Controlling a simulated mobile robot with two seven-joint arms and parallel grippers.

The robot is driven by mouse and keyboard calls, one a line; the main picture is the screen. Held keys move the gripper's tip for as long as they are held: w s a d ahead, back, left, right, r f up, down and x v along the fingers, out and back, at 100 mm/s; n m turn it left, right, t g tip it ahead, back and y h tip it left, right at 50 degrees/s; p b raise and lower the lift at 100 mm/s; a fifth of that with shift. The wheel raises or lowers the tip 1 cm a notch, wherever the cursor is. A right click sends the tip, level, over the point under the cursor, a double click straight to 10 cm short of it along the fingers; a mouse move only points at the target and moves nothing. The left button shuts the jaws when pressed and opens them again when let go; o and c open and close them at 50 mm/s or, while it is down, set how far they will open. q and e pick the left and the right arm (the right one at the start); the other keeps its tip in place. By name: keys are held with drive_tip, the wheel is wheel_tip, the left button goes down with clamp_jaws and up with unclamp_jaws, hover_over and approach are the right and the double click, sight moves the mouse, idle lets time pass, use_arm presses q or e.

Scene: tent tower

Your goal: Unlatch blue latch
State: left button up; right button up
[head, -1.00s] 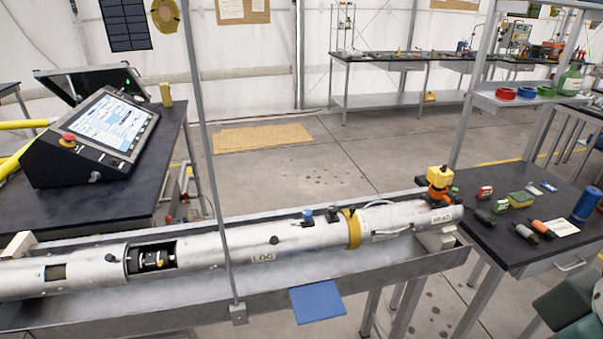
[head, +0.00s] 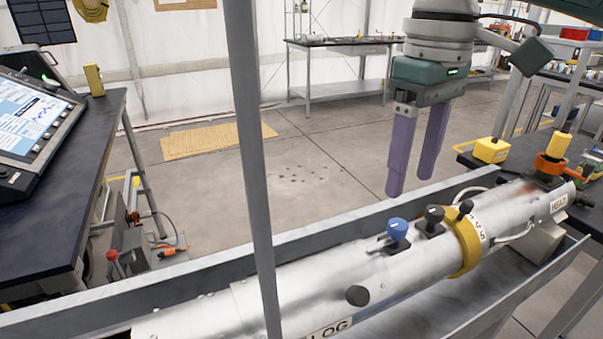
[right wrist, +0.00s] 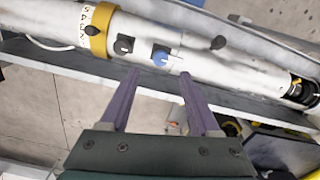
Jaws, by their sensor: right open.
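The blue latch (head: 398,230) is a small blue knob on a dark base on top of the silver tube (head: 300,285). A black latch (head: 433,218) sits just to its right, beside the yellow band (head: 464,245). In the right wrist view the blue latch (right wrist: 160,57) lies beyond the fingertips, roughly between their lines. My right gripper (head: 408,185) is open and empty, with purple fingers pointing down. It hangs above and behind the tube, apart from the latch. In the right wrist view its fingers (right wrist: 159,73) stand apart. My left gripper is not in view.
The tube lies in a grey metal trough (head: 200,260). A thin grey post (head: 255,170) rises in front of the tube, left of the latch. A console (head: 35,120) stands on the left table.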

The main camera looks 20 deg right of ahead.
sight(399, 224)
wheel_tip(399, 224, down, 7)
drive_tip(key=shift+f, duration=0.1)
idle(0.3)
clamp_jaws()
idle(0.4)
